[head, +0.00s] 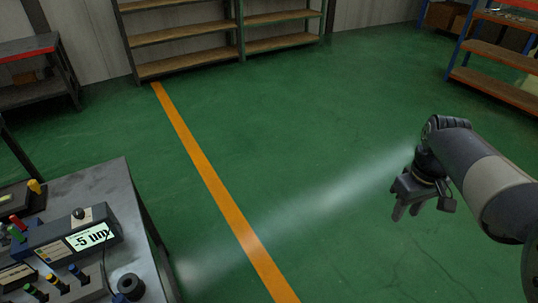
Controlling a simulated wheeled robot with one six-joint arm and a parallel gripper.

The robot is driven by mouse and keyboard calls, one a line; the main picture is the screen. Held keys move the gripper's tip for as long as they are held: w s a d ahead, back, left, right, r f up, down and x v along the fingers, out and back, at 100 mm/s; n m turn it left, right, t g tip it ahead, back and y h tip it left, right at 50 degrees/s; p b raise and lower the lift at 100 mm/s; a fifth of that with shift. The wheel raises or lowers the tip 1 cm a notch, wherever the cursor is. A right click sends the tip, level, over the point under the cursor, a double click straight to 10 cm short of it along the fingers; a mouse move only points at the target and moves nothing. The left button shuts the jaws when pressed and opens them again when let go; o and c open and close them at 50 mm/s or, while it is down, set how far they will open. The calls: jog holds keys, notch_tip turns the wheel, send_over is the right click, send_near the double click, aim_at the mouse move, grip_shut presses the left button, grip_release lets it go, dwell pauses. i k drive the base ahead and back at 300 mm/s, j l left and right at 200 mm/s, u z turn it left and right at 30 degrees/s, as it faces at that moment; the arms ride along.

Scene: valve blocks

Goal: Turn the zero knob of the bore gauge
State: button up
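The bore gauge (63,245) is a dark grey box on the workbench at the lower left of the head view. Its lit display (89,237) reads about -5 µm. A round grey knob (80,214) sits on a pale plate on its top, likely the zero knob. My gripper (406,212) hangs over the floor at the right, far from the gauge. Its two fingers point down with a gap between them, and nothing shows between them.
The metal workbench (98,184) also bears a black cylinder (131,286) and blocks with coloured knobs. Green floor (300,150) with an orange line (205,173) lies clear between bench and arm. Shelves (190,65) stand at the back.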

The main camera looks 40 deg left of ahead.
aim_at(78, 213)
jog(key=i+j+u, duration=0.1)
jog(key=i+u, duration=0.5)
jog(key=u, duration=0.25)
jog(key=i+u, duration=0.4)
jog(key=i+l+u, duration=0.15)
jog(key=u, duration=0.3)
jog(key=i+j+u, duration=0.15)
jog(key=u, duration=0.25)
jog(key=i+u, duration=0.2)
jog(key=u, duration=0.2)
jog(key=i+u, duration=0.2)
jog(key=u, duration=0.2)
jog(key=i+u, duration=0.2)
jog(key=u, duration=0.2)
jog(key=i+j+u, duration=0.1)
jog(key=i, duration=0.2)
jog(key=i+j+u, duration=0.1)
jog(key=i, duration=0.25)
